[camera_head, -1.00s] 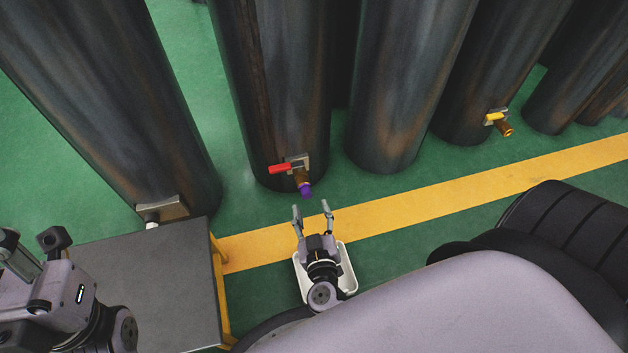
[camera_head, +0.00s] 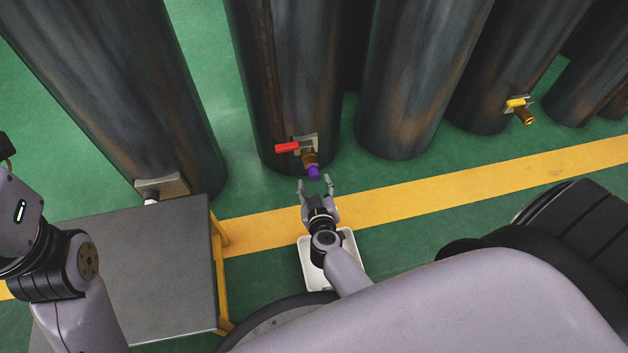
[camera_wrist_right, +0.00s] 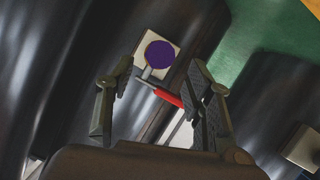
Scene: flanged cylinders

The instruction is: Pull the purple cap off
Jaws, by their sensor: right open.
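The purple cap (camera_head: 313,172) sits on the end of a brass outlet (camera_head: 310,158) low on a dark cylinder (camera_head: 290,80). A red valve handle (camera_head: 287,147) is beside the outlet. My right gripper (camera_head: 316,181) is open and empty, just short of the cap with its fingers pointing at it. In the right wrist view the round face of the cap (camera_wrist_right: 160,55) shows ahead of and between the open fingers (camera_wrist_right: 160,95), with the red handle (camera_wrist_right: 168,97) below it. My left arm is at the left edge of the head view, and its gripper fingers are out of frame.
A white tray (camera_head: 349,246) lies on the floor under my right gripper. A grey table (camera_head: 150,260) with a yellow frame stands at the left. Other dark cylinders stand around, one with a yellow-handled valve (camera_head: 516,104). A yellow floor stripe (camera_head: 450,185) crosses open green floor.

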